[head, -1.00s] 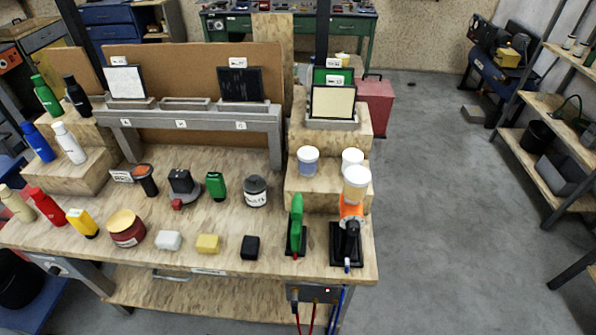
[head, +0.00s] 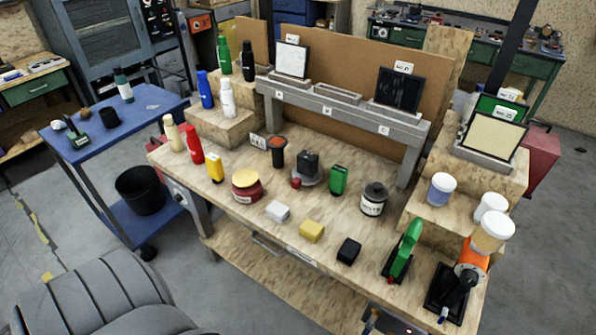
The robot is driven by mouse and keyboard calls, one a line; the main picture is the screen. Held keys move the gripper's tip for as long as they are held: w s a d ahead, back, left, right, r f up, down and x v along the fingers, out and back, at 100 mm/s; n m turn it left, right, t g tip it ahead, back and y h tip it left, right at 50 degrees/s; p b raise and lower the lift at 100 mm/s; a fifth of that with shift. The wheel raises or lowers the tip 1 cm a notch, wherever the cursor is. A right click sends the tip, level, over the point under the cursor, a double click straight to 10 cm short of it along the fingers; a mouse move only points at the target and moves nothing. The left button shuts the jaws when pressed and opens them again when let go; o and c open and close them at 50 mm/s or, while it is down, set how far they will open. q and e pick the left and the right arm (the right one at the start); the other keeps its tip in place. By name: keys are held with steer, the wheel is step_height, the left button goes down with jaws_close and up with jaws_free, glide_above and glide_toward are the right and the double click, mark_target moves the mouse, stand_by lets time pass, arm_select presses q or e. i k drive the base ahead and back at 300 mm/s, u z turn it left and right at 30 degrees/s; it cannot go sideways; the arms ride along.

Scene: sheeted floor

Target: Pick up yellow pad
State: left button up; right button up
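A small yellow block-shaped pad (head: 311,231) lies near the front edge of the wooden workbench (head: 225,218) in the head view. It sits between a white block (head: 277,211) and a black block (head: 348,250), apart from both. A pale yellow square panel (head: 492,137) leans in a grey holder on the raised right part of the bench. Neither of my grippers is in view.
A dark red jar (head: 246,190) and a black-lidded jar (head: 373,203) stand behind the blocks. A green tool (head: 406,247) stands to their right. A blue cart (head: 110,142) and a grey chair (head: 97,300) are at left. Grey floor lies between them.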

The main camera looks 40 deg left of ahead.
mark_target(310, 230)
steer(key=u, duration=1.15)
steer(key=k, duration=0.15)
steer(key=u, duration=0.05)
